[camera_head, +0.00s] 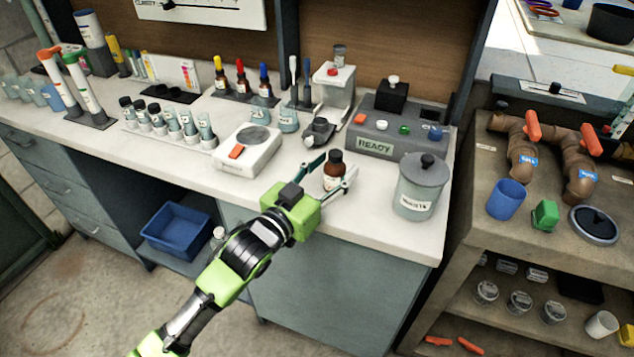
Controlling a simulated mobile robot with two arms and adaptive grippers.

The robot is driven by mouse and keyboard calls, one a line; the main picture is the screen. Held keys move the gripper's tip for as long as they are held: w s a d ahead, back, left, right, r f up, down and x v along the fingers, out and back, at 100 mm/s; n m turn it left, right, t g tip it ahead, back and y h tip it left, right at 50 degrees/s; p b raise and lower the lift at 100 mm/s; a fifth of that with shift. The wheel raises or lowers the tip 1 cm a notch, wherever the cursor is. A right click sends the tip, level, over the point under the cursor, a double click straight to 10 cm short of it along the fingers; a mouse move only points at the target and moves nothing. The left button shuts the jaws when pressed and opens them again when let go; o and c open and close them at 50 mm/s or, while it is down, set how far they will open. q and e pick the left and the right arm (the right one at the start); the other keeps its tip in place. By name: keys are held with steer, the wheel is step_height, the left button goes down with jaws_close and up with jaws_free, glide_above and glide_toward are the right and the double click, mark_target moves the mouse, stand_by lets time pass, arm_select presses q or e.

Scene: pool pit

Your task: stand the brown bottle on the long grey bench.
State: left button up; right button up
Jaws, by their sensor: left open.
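A small brown bottle (334,173) with a dark cap and a pale label stands upright on the pale top of the long bench with grey cabinet fronts (290,199). It stands near the front edge, left of a grey lidded canister. My left gripper (332,177) reaches in from the front left with its jaws open. One finger is on the far left side of the bottle and the other on its near right side. I cannot tell whether either finger touches it. My right gripper is not in view.
A grey lidded canister (421,186) stands close to the right of the bottle. A brown stone-like bench (474,180) with valves, a blue cup and shelves is at the right. The front strip of the pale top is mostly clear.

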arm_select(q)
steer(key=b+v, duration=0.1)
steer(key=v, duration=1)
steer(key=shift+s, duration=0.2)
